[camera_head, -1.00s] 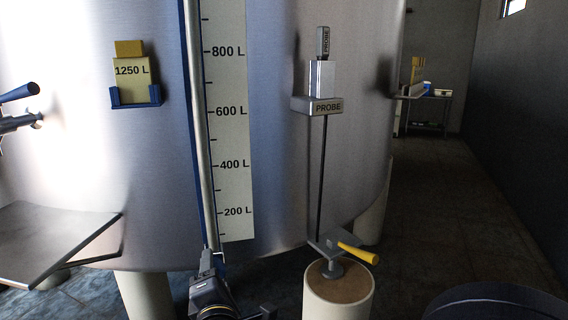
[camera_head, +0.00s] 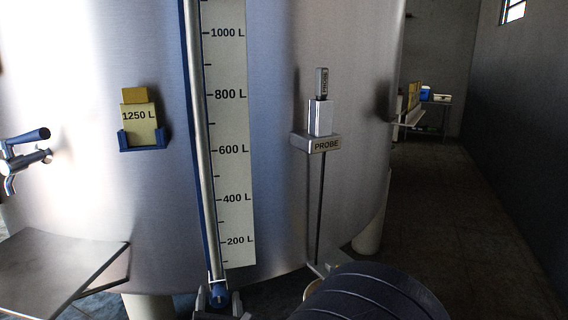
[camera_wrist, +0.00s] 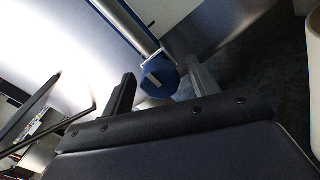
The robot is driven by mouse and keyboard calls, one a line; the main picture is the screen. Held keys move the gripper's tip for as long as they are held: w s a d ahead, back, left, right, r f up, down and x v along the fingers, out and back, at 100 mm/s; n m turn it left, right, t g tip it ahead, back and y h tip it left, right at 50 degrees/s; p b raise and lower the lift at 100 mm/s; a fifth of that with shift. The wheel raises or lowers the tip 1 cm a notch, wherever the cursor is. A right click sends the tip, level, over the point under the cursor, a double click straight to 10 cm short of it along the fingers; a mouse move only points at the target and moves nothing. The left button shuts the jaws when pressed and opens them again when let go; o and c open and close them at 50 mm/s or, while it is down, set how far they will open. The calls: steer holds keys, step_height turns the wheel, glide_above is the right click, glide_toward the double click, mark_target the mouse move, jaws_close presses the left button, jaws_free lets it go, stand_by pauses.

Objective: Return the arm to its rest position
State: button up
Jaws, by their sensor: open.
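My gripper (camera_wrist: 160,70) is open in the wrist view, with one dark finger on each side of a blue knob (camera_wrist: 159,77) at the foot of the sight tube. I cannot tell whether the fingers touch it. In the head view the knob (camera_head: 218,294) is at the bottom edge, with my gripper's fingers (camera_head: 218,303) beside it. The steel sight tube (camera_head: 203,150) rises along the scale (camera_head: 228,130), marked in litres. My dark arm link fills the lower right of the head view.
The large steel tank (camera_head: 275,120) fills the view. It carries a blue-handled tap (camera_head: 25,147), a 1250 L tag in a blue holder (camera_head: 143,138) and a probe on a bracket (camera_head: 318,143). A metal shelf (camera_head: 60,265) juts out at left. The aisle at right (camera_head: 450,210) is open.

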steer(key=n+p, duration=0.2)
steer(key=shift+r+n+p, duration=0.15)
steer(key=shift+n+p, duration=0.15)
steer(key=shift+p, duration=0.1)
steer(key=shift+s, duration=0.1)
steer(key=shift+s+d, duration=0.15)
steer(key=shift+s, duration=0.45)
